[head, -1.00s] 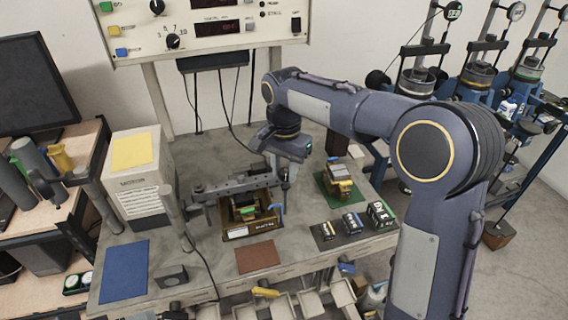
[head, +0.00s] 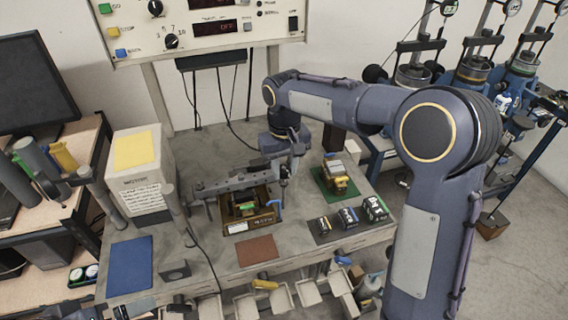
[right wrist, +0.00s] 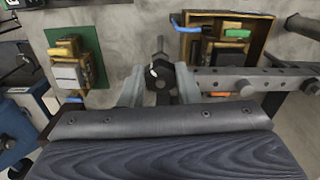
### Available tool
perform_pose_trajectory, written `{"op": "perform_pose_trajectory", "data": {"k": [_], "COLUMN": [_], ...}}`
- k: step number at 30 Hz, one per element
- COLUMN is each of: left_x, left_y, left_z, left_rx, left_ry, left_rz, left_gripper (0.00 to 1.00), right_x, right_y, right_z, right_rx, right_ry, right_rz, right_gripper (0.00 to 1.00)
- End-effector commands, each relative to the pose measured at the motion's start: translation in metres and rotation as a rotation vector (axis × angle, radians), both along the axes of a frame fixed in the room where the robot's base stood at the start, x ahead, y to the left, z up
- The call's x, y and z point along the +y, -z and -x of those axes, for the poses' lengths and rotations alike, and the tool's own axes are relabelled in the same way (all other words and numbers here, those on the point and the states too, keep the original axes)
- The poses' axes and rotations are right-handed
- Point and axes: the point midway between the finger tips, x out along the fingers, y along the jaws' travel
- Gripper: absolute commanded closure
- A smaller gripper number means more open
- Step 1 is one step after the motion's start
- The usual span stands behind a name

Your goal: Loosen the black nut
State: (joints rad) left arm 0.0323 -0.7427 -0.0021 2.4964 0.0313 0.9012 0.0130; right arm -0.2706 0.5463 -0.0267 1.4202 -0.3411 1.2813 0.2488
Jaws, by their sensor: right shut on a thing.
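The black nut (right wrist: 160,82) sits on a threaded stud in the right wrist view, between the two grey fingers of my right gripper (right wrist: 160,88). The fingers are shut on its sides. In the head view my right gripper (head: 287,172) points down at the right end of the grey lever bar (head: 228,184). The nut is too small and hidden to make out there. The perforated bar also shows in the right wrist view (right wrist: 225,84), right beside the nut.
A wooden tray (head: 262,222) with brass and green parts and a blue handle stands close to the bar. A green mat (head: 322,184) with a brass device lies right of my gripper. Small boxes stand farther right. The bench front by the brown mat (head: 257,251) is clear.

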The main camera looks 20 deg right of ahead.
Motion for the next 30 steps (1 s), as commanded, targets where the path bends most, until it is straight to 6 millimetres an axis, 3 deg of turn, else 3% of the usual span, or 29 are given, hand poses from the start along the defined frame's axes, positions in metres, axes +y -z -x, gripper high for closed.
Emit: {"op": "perform_pose_trajectory", "data": {"k": [12, 28, 29, 30], "left_x": [0.0000, 0.0000, 0.0000, 0.0000], "left_y": [-0.0052, -0.0055, -0.0055, -0.0055], "left_z": [0.0000, 0.0000, 0.0000, 0.0000], "left_rx": [0.000, 0.000, 0.000, 0.000], "left_ry": [0.000, 0.000, 0.000, 0.000], "left_rz": [0.000, 0.000, 0.000, 0.000], "left_gripper": [0.00, 0.00, 0.00, 0.00], "right_x": [-0.0013, -0.0014, -0.0014, -0.0013], "right_y": [-0.0006, -0.0003, -0.0003, -0.0003], "right_z": [-0.0002, -0.0005, -0.0005, -0.0004], "right_rx": [0.000, -0.001, -0.001, -0.001], "right_ry": [-0.177, -0.199, -0.199, -0.199], "right_rz": [0.000, 0.001, 0.001, 0.001], "right_gripper": [0.93, 0.93, 0.67, 0.62]}}
